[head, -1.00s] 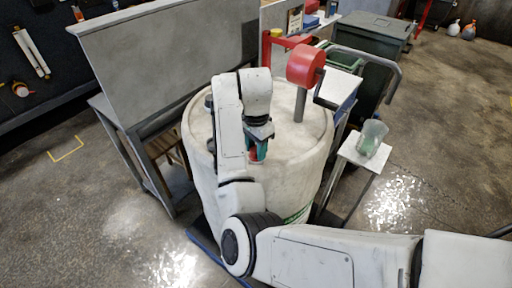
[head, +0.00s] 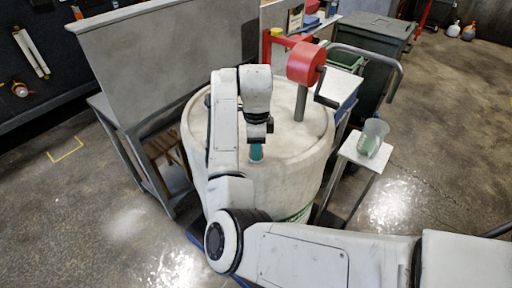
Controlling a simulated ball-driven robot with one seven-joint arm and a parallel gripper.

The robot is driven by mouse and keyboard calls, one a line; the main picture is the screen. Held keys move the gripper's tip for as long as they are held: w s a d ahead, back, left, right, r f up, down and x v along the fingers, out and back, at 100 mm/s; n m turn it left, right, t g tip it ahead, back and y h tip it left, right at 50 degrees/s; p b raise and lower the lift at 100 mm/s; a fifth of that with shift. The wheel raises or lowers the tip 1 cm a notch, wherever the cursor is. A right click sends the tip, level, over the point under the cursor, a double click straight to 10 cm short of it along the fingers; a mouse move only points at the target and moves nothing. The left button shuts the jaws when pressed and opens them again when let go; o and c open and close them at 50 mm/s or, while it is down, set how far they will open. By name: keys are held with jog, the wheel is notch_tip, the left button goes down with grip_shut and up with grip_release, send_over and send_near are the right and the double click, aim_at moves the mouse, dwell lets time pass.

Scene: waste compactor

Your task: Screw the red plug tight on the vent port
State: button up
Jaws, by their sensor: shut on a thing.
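My gripper (head: 257,150) points down over the near part of the top of a large off-white drum (head: 290,170). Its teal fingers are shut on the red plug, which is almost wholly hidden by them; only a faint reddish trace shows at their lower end. The vent port is hidden beneath the gripper, so I cannot tell how the plug sits on it.
A red crank drum (head: 305,63) stands on a grey post at the back right of the lid. A clear cup (head: 373,137) stands on a small white stand (head: 361,157) at right. A grey bench (head: 170,60) with a tall panel flanks the drum at left.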

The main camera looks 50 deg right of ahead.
jog(key=shift+m, duration=0.8)
jog(key=m+b, duration=0.1)
jog(key=m, duration=0.2)
jog(key=shift+f+m+b, duration=0.15)
jog(key=shift+m+b, duration=0.2)
jog(key=shift+m, duration=0.75)
jog(key=o, duration=1.3)
jog(key=shift+c, duration=0.2)
jog(key=shift+c, duration=0.5)
